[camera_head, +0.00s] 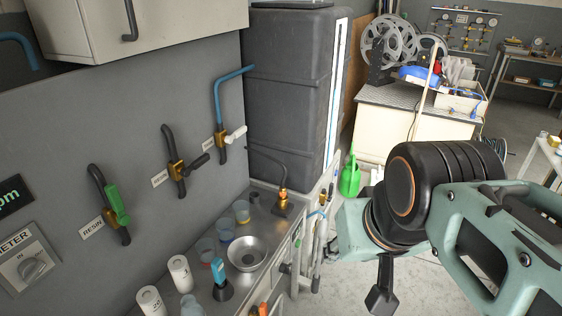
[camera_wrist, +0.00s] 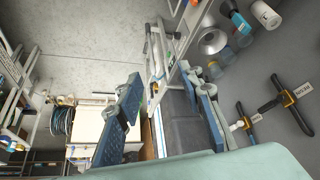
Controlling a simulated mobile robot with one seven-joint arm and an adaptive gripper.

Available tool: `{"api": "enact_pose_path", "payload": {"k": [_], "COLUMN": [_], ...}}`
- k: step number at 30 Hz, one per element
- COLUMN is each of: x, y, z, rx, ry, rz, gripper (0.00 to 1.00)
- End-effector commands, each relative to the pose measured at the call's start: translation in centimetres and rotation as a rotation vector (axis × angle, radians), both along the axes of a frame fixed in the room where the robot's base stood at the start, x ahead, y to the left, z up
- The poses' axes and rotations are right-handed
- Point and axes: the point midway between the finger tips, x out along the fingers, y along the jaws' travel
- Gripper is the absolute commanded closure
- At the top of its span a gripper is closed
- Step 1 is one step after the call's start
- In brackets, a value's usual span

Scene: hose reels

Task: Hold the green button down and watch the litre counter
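No green button can be made out in either view. A dark display (camera_head: 12,194) with green characters ending in "pm" is cut off at the left edge; no litre figure is readable. Below it is a grey box (camera_head: 27,266) marked "METER" with a round knob (camera_head: 33,270). A green-handled valve (camera_head: 116,205) is on the wall beside a label that seems to read "RESIN". My gripper (camera_wrist: 165,80) is open in the wrist view, its two fingers wide apart with nothing held. It is above the floor beside the bench, well away from the meter box.
The bench (camera_head: 207,289) carries a metal bowl (camera_head: 246,254), cups and white rolls. A dark tank (camera_head: 290,95) stands behind it. Two more valves (camera_head: 176,165) (camera_head: 222,140) are on the wall. A green watering can (camera_head: 349,178) stands on the floor. Hose reels (camera_head: 390,42) are at the back.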

Motion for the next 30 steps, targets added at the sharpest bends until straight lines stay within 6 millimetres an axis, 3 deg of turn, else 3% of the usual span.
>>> {"api": "enact_pose_path", "payload": {"k": [2, 11, 30], "x": [0.0, 0.0, 0.0], "y": [0.0, 0.0, 0.0], "z": [0.0, -0.01, -0.01], "rx": [0.0, 0.0, 0.0], "ry": [0.0, 0.0, 0.0], "rz": [0.0, 0.0, 0.0], "gripper": [0.67, 1.0, 1.0]}}
